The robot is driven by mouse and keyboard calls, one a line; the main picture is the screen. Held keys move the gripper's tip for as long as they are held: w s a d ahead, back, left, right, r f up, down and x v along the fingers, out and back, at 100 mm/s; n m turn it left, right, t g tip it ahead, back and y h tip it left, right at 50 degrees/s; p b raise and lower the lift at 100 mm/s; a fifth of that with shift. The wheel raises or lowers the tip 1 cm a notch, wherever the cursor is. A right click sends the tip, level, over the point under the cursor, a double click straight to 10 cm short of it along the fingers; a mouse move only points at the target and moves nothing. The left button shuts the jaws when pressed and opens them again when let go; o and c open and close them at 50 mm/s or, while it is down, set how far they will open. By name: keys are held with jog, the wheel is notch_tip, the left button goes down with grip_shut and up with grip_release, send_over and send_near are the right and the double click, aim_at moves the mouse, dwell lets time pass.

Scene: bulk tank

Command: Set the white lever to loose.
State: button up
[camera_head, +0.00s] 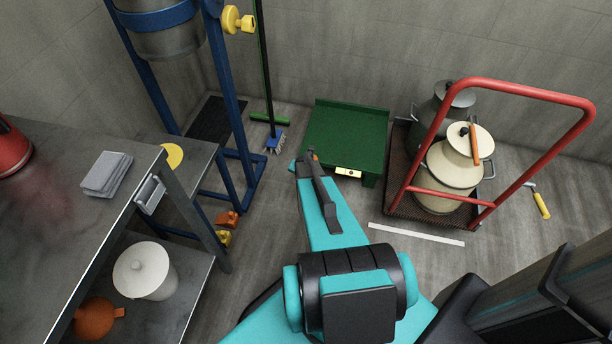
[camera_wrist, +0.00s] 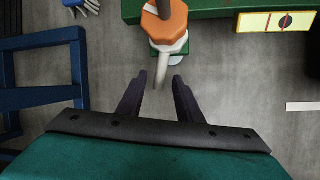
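The white lever (camera_wrist: 166,50) shows in the wrist view, running from under an orange hexagonal part (camera_wrist: 165,27) toward my gripper. A grey-brown bar rises above the orange part at the top edge. My gripper (camera_wrist: 160,77) is open and its two dark fingers stand either side of the lever's near end. I see gaps on both sides, but cannot tell how deep the lever sits between them. In the head view my gripper (camera_head: 312,160) is beside the left front of the green platform (camera_head: 345,132), and my arm hides the lever.
A yellow plate (camera_wrist: 283,22) with a round mark is on the platform's front. Blue frame legs (camera_head: 238,125) and a blue brush (camera_head: 276,142) are to the left. A red trolley (camera_head: 412,192) with cans stands to the right. A white strip (camera_head: 416,234) lies on the floor between.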

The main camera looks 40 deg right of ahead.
jog(key=shift+s+r, duration=0.1)
jog(key=p+v, duration=0.1)
jog(key=v, duration=1.2)
jog(key=shift+a+r, duration=0.2)
jog(key=shift+r, duration=0.1)
dwell(0.6)
